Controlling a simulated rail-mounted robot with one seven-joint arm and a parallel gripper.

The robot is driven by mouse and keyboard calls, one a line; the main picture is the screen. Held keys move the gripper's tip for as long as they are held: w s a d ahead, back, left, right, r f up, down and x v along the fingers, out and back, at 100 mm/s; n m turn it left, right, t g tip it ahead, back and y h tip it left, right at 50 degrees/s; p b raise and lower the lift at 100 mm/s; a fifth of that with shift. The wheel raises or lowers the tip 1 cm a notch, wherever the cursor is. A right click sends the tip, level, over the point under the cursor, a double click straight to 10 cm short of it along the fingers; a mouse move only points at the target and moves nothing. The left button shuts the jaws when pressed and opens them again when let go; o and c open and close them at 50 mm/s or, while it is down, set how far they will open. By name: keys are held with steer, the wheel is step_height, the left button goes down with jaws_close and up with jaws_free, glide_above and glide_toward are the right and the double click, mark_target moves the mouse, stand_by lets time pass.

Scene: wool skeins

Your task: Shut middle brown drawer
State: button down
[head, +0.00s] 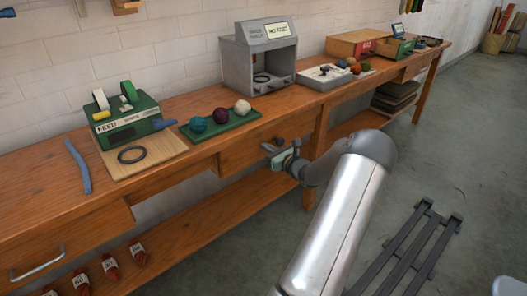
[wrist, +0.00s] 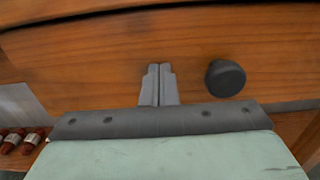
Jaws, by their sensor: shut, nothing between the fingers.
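The middle brown drawer (head: 240,153) is set under the wooden bench, with a dark round knob at its right part. In the wrist view its wooden front (wrist: 110,60) fills most of the picture, with the dark knob (wrist: 225,78) right of my fingers. A dark gap runs along the drawer's top edge; how far it stands out is hard to tell. My gripper (head: 268,150) is in front of the drawer near the knob. In the wrist view my gripper (wrist: 158,70) has its fingers together and empty, pointing at the drawer front; contact cannot be told.
On the bench top (head: 200,105) stand a green tape dispenser (head: 125,118), a green tray (head: 220,125) with several wool balls, and a grey cabinet (head: 260,60). Another drawer (head: 70,245) with a metal handle is at the left. Red bottles (head: 110,268) stand on the lower shelf.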

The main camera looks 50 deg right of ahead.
steer(key=shift+w+r, duration=0.3)
steer(key=shift+r, duration=0.05)
steer(key=p+v, duration=0.3)
steer(key=v, duration=1.2)
steer(key=w+a+r+n+g+y+p, duration=0.1)
steer(key=w+a+r+n+y+p, duration=0.15)
steer(key=w+a+n+y, duration=0.35)
steer(key=w+a+r+n+g+y+p, duration=0.1)
steer(key=w+a+r+n+g+y, duration=0.2)
steer(key=a, duration=0.5)
steer(key=w+a+r+n+g+y+p, duration=0.2)
steer(key=a+r+n+g, duration=0.15)
steer(key=a, duration=0.55)
steer(key=w+a+r+n+g+y+p, duration=0.1)
steer(key=w+a+r+n+g+p, duration=0.15)
steer(key=a+n, duration=0.45)
steer(key=s+a+r+n+g+h+p, duration=0.1)
steer(key=s+a+r+n+g+p, duration=0.2)
steer(key=a, duration=0.5)
steer(key=s+a+r+n+g+h+p, duration=0.1)
steer(key=s+a+r+n+g, duration=0.25)
steer(key=a, duration=0.45)
steer(key=s+a+r+n+h+p, duration=0.5)
steer(key=s+r+n, duration=0.3)
steer(key=s+n, duration=0.2)
steer(key=n+h, duration=0.1)
steer(key=n, duration=0.1)
steer(key=shift+s+n+g+p, duration=0.2)
steer(key=shift+n+g+p, duration=0.1)
steer(key=shift+g+p, duration=0.1)
